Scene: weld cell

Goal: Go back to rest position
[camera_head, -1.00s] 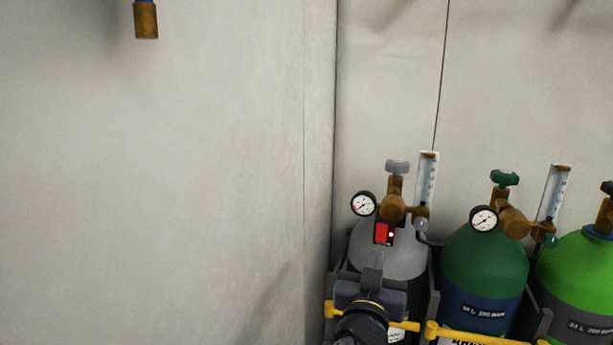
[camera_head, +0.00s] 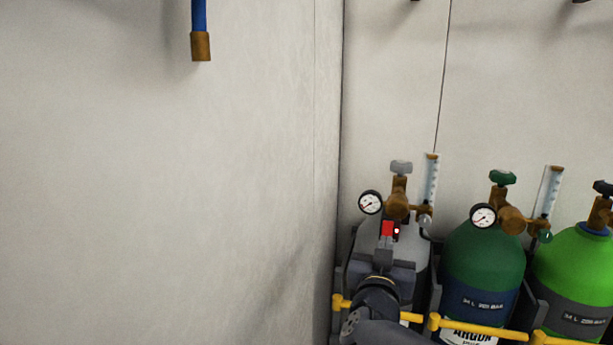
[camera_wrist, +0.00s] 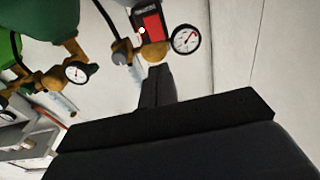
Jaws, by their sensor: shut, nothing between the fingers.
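My gripper (camera_head: 384,257) is in front of the grey cylinder (camera_head: 413,251) at the lower right of the head view. Its fingers are together with nothing between them, and they also show in the wrist view (camera_wrist: 158,82). A small red and black box with a lit dot (camera_head: 389,230) appears just above the fingertips, by the grey cylinder's brass regulator (camera_head: 397,206). In the wrist view the box (camera_wrist: 148,22) lies beyond the fingertips. I cannot tell whether they touch it.
A dark green cylinder (camera_head: 483,258) and a bright green cylinder (camera_head: 577,265) stand to the right, behind yellow bars (camera_head: 480,329). Gauges and flow tubes stick up from the regulators. A blue hose with brass end (camera_head: 200,45) hangs upper left. The left wall is bare.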

